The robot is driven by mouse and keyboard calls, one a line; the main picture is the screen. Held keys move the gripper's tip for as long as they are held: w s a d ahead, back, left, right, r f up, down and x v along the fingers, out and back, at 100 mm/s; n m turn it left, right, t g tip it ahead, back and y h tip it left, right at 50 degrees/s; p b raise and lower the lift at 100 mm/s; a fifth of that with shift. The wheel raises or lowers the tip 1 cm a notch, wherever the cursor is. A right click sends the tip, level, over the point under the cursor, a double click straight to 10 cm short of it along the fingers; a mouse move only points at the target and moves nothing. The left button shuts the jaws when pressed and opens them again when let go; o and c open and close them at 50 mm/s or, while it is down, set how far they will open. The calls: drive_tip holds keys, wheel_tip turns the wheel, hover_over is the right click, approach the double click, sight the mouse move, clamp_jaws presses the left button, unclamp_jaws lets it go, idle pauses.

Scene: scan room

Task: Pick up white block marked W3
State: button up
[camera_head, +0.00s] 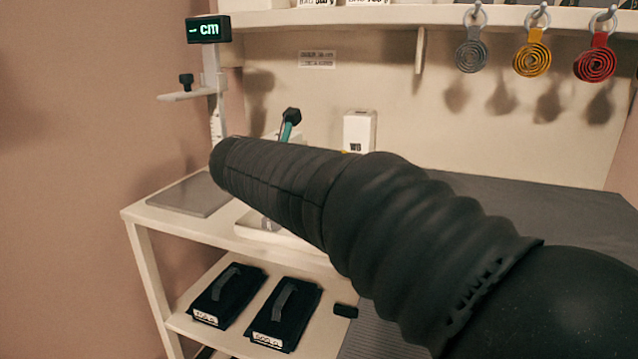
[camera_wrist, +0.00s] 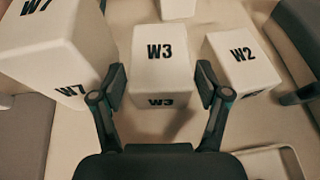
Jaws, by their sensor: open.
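The white block marked W3 (camera_wrist: 162,55) stands in the middle of the wrist view, with its label showing on its top and on its near side. My gripper (camera_wrist: 160,86) is open, with one dark finger pad on each side of the near part of W3. I cannot tell whether the pads touch it. In the head view my dark arm covers much of the shelf, and my gripper's tips and W3 are not clearly visible there.
A larger white block marked W7 (camera_wrist: 55,45) stands close on the left, and a white block marked W2 (camera_wrist: 241,62) close on the right. A pale tray edge (camera_wrist: 270,152) lies at lower right. Two black weight bags (camera_head: 283,312) lie on the lower shelf.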

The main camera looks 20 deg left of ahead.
drive_tip(key=shift+w+d+f, duration=0.1)
drive_tip(key=shift+w+f, duration=0.05)
drive_tip(key=shift+w, duration=0.3)
drive_tip(key=c, duration=1)
drive_tip(key=shift+c, duration=0.6)
